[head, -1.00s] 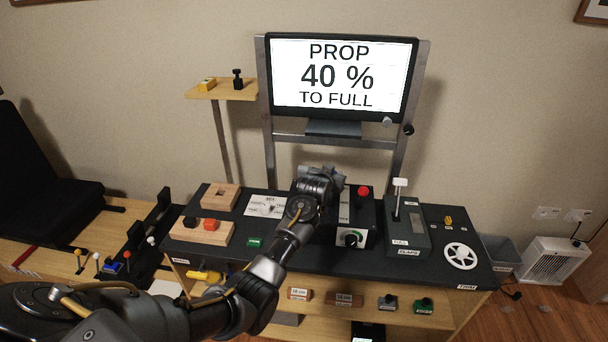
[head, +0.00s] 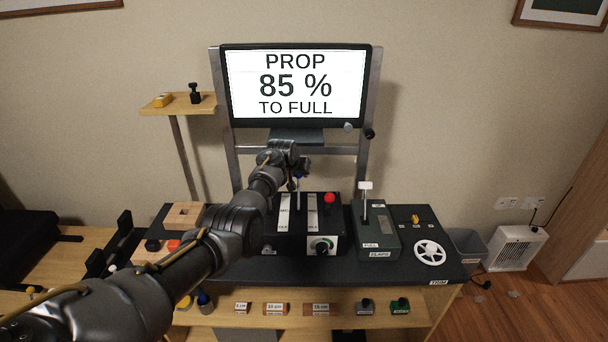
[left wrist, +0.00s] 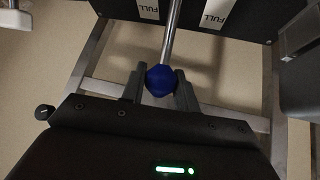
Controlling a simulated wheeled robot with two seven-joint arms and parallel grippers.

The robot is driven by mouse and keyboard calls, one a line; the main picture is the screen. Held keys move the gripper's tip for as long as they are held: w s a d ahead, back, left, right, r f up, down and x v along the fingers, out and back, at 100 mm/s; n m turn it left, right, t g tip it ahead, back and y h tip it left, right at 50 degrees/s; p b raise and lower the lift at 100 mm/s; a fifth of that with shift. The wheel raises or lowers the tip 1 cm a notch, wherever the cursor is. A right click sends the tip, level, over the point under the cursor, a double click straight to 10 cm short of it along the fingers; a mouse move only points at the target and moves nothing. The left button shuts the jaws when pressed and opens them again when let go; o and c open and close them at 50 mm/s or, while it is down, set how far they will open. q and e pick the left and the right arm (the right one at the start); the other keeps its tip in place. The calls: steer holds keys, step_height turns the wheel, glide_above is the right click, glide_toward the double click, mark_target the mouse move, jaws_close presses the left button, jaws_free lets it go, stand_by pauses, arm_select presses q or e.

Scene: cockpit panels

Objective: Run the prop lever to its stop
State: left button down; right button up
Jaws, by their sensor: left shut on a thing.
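The prop lever's blue knob (left wrist: 160,80) sits between the fingers of my left gripper (left wrist: 161,88) in the left wrist view, with its metal shaft (left wrist: 171,35) running up to the black lever box. My left gripper is shut on the knob. In the head view my left gripper (head: 298,174) is over the back of the lever box (head: 274,243), and my arm hides part of the box. The screen (head: 295,84) reads "PROP 85 % TO FULL". My right gripper is not in view.
A red-knobbed lever (head: 330,197) stands just right of the prop lever. The flaps box (head: 378,240) with its white-topped lever and a white trim wheel (head: 430,253) are farther right. The screen's frame (head: 338,150) stands close behind my gripper.

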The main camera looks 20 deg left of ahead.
arm_select(q)
steer(key=shift+w+a, duration=0.1)
steer(key=shift+w, duration=0.1)
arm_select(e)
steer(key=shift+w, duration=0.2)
arm_select(q)
steer(key=c, duration=1.5)
jaws_free()
steer(key=o, duration=0.4)
steer(key=shift+w+f, duration=0.1)
steer(key=shift+f, duration=0.1)
steer(key=shift+o, duration=0.2)
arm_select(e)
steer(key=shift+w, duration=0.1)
arm_select(q)
steer(key=shift+r, duration=0.15)
steer(key=shift+s+r, duration=0.35)
steer(key=v, duration=0.9)
steer(key=shift+s+r+b, duration=0.25)
steer(key=shift+b, duration=0.2)
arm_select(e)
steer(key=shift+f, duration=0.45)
